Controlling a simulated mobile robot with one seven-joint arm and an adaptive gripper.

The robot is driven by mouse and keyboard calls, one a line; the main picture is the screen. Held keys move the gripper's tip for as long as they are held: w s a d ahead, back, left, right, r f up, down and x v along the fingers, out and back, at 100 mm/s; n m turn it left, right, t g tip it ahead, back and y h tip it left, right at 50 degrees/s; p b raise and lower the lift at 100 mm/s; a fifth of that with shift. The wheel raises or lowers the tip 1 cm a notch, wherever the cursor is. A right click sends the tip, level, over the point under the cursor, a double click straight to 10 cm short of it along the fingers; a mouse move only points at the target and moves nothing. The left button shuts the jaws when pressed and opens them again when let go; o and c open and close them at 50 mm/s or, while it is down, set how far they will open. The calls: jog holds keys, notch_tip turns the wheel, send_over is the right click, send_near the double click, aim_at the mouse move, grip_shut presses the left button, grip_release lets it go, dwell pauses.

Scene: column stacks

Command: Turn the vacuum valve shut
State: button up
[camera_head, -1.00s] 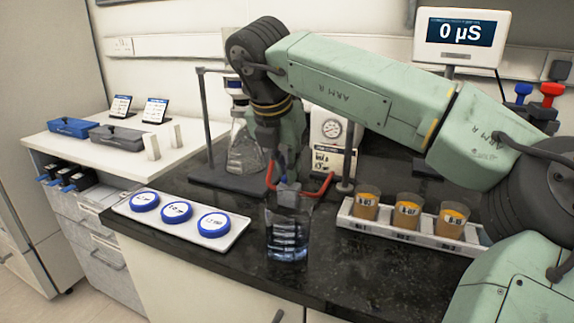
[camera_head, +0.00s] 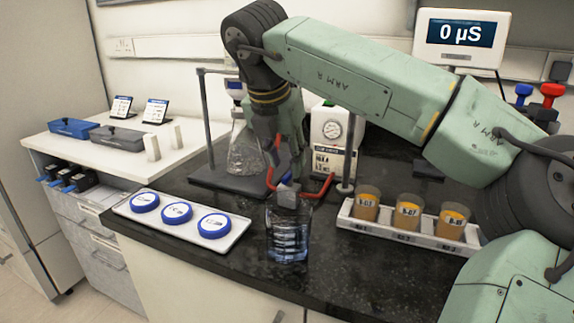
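The vacuum valve (camera_head: 287,197) looks like a small grey block with a bit of blue at its top. It sits in the red hose (camera_head: 323,189) between the filter flask and the pump, just behind a clear beaker. My gripper (camera_head: 287,172) points down at the valve from above and close to it. Its fingers are small and partly hidden by the wrist, so I cannot tell whether they touch the valve or how far apart they are. The valve handle's angle is not clear. The vacuum pump (camera_head: 336,163) with a round gauge stands behind to the right.
A clear ribbed beaker (camera_head: 288,240) stands at the counter's front. The glass flask (camera_head: 246,150) is on a stand at left. A tray (camera_head: 228,239) holds blue-rimmed dishes. A rack (camera_head: 409,239) of amber cups is at right. A display (camera_head: 461,38) reads 0 µS.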

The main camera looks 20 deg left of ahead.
jog(key=v, duration=0.5)
dwell(0.3)
